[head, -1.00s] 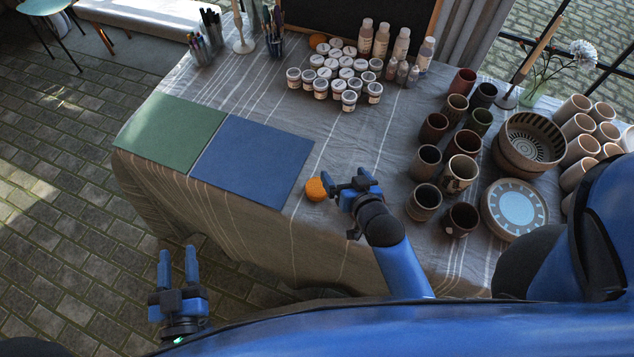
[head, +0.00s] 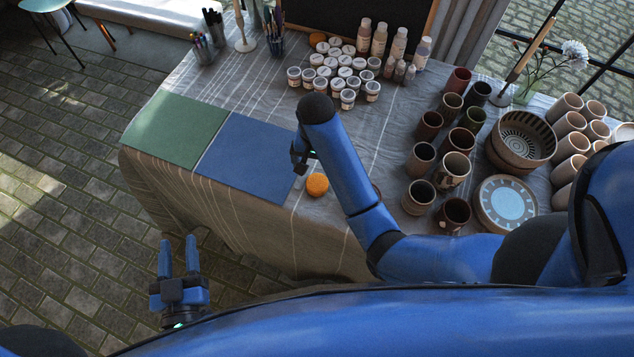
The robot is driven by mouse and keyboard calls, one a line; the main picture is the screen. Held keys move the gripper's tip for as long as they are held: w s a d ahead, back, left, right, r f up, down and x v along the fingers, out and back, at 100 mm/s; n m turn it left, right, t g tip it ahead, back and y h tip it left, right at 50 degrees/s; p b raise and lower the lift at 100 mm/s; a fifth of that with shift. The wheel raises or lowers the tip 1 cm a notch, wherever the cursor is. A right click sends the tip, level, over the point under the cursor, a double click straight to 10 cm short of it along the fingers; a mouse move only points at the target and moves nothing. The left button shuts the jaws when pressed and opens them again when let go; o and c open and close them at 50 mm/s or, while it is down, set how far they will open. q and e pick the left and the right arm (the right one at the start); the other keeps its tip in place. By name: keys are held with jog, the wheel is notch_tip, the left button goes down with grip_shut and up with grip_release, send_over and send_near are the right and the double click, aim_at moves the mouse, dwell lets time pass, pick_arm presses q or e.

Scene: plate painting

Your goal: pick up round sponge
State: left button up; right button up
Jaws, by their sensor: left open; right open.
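An orange round sponge (head: 317,185) lies on the cloth-covered table near its front edge, just right of the blue mat. My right gripper (head: 300,168) points down over the right edge of the blue mat, just left of and above the sponge in the picture. It is partly hidden behind my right forearm, and it is open; I see nothing held in it. The sponge is clear of the jaws as far as I can see. My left gripper (head: 179,245) is open and empty, low in front of the table over the paved floor.
A green mat (head: 175,130) and a blue mat (head: 245,160) lie at the left. Paint jars (head: 345,75) and bottles stand at the back, with another orange round piece (head: 317,39) behind. Mugs (head: 420,160), bowls and a patterned plate (head: 505,204) crowd the right.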

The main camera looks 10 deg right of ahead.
notch_tip(320, 180, down, 4)
jog(key=shift+f, duration=0.1)
jog(key=shift+s+d+f, duration=0.1)
jog(key=shift+s+f, duration=0.05)
jog(key=shift+f, duration=1.4)
jog(key=shift+s+d+f, duration=0.1)
jog(key=shift+s+f, duration=0.05)
jog(key=shift+f, duration=1.4)
jog(key=shift+c, duration=0.5)
jog(key=c, duration=1)
jog(key=shift+r, duration=0.15)
notch_tip(320, 180, up, 10)
notch_tip(320, 180, up, 7)
jog(key=p, duration=0.7)
send_over(317, 181)
jog(key=shift+r+p, duration=1.3)
jog(key=shift+r, duration=0.1)
